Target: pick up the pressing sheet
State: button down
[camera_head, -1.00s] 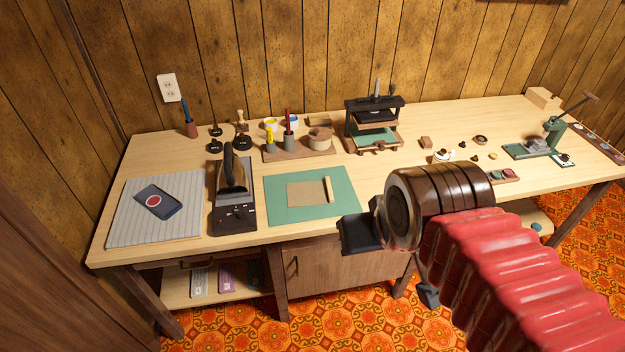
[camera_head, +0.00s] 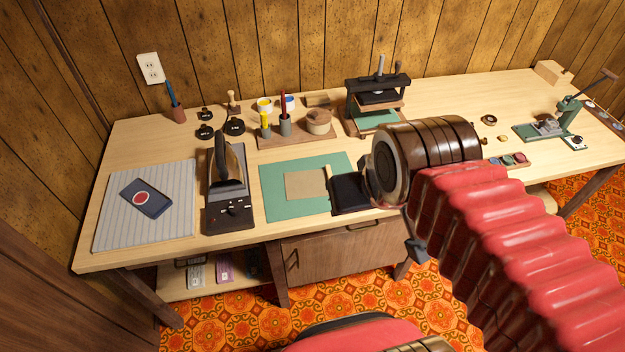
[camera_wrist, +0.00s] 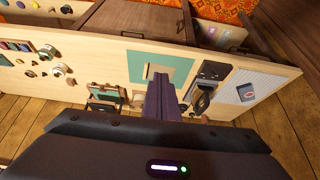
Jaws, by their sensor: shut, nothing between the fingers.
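A thin tan sheet (camera_head: 305,185), which I take as the pressing sheet, lies flat on a green mat (camera_head: 275,205) on the table. A narrow cream strip (camera_head: 328,178) stands along its right edge. In the wrist view, the sheet (camera_wrist: 153,70) is partly covered by my gripper (camera_wrist: 160,78), whose fingers are shut together and empty. In the head view, the dark end of my gripper (camera_head: 350,194) overlaps the mat's right corner, just right of the sheet. I cannot tell its height above the table.
A striped pad (camera_head: 115,222) bears a navy patch (camera_head: 146,197) with a red disc. Behind the mat are a holder tray (camera_head: 290,137) and a small press (camera_head: 376,110). The table's front edge is clear.

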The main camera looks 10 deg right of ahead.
aim_at(299, 185)
jog(key=k, duration=1.3)
jog(key=u, duration=0.5)
jog(key=i, duration=1.85)
jog(key=z, duration=0.4)
